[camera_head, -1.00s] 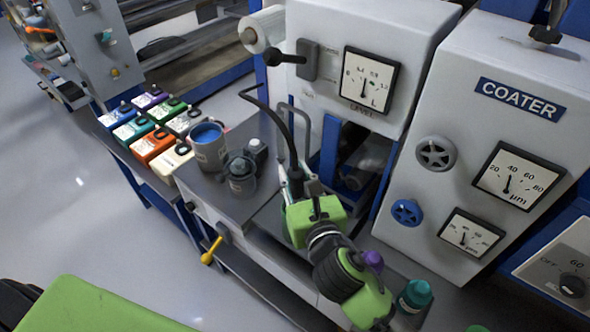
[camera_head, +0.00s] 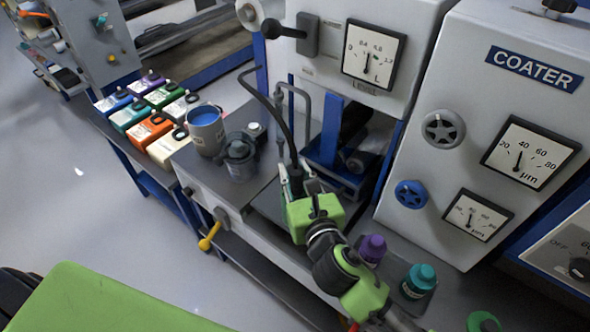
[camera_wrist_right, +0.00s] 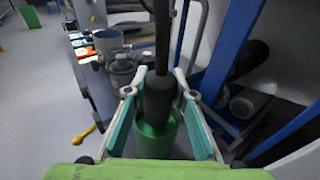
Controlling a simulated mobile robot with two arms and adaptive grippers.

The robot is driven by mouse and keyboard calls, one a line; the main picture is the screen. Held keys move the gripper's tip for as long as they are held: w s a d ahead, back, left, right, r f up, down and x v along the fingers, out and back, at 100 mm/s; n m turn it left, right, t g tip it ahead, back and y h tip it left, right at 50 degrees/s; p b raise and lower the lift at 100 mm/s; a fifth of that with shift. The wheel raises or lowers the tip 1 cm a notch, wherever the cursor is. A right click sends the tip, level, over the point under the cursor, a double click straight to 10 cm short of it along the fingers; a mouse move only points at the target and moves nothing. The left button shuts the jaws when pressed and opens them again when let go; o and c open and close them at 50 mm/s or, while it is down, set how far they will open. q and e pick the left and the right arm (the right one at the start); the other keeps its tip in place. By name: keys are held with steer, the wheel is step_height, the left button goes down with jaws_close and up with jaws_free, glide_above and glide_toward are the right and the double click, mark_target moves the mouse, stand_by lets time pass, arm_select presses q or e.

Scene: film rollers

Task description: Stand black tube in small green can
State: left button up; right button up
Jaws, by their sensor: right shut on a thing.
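The black tube (camera_wrist_right: 158,98) is a dark, thick cylinder with a thin black hose rising from its top. It also shows in the head view (camera_head: 297,182). My right gripper (camera_head: 297,180) is shut on it, with its teal-padded fingers on both sides in the right wrist view (camera_wrist_right: 158,95). The small green can (camera_wrist_right: 155,145) lies below the fingers, and the tube's lower end overlaps its mouth. I cannot tell how deep the tube is. In the head view the can is hidden behind my gripper. My left gripper is not in view.
A grey mug (camera_head: 206,135) with blue contents and a dark pot (camera_head: 240,155) stand left on the bench. Purple (camera_head: 373,248) and teal (camera_head: 418,280) bottles stand right, near my wrist. A bent grey pipe (camera_head: 292,90) and blue frame (camera_head: 330,130) rise close behind.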

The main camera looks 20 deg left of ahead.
stand_by(0.4)
steer(key=o, duration=1.1)
steer(key=v, duration=1.2)
